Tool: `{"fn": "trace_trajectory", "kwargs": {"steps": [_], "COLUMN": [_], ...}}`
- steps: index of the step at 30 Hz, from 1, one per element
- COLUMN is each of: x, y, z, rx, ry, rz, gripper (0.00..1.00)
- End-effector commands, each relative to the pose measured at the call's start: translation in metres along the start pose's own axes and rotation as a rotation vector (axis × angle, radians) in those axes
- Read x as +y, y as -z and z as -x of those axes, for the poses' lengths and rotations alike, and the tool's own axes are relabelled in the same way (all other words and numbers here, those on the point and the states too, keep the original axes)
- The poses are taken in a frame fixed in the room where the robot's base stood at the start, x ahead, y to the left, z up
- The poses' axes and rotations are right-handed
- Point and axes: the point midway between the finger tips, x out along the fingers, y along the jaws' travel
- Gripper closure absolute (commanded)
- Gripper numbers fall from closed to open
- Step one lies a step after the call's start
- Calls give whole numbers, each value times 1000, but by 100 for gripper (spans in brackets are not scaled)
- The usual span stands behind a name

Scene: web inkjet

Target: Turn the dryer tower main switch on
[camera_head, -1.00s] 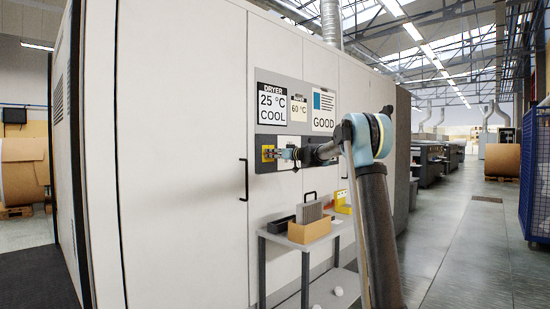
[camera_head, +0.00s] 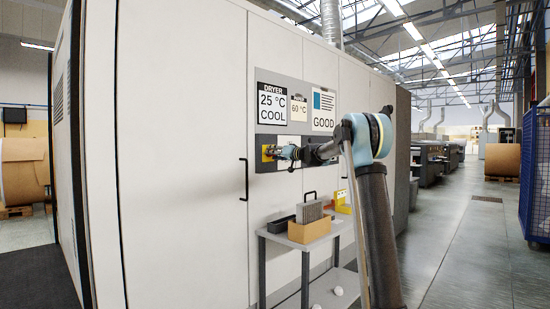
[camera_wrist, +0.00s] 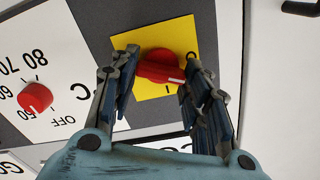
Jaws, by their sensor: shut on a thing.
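The main switch is a red rotary knob (camera_wrist: 160,67) on a yellow plate (camera_wrist: 158,34) in the wrist view. Its white pointer line faces right, between the O mark above and the I mark below. In the head view the yellow plate (camera_head: 267,153) sits on the grey panel of the dryer tower (camera_head: 190,150). My gripper (camera_wrist: 161,72) has its fingers on both sides of the red knob, shut on it. In the head view my gripper (camera_head: 280,153) reaches the plate from the right and hides the knob.
Displays above read dryer 25 °C COOL (camera_head: 271,104), 60 °C (camera_head: 298,107) and GOOD (camera_head: 323,109). A second red knob (camera_wrist: 35,97) with a temperature scale lies left in the wrist view. A small table (camera_head: 285,238) with boxes stands below. The right-hand aisle is clear.

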Motion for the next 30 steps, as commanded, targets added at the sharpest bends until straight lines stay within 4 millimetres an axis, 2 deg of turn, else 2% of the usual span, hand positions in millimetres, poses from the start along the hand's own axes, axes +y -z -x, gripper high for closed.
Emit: {"fn": "trace_trajectory", "kwargs": {"steps": [21, 30], "x": [6, 7], "y": [0, -1], "z": [0, 1], "rx": [4, 5], "ry": [-3, -4], "rz": [-677, -916], "gripper": [81, 81]}}
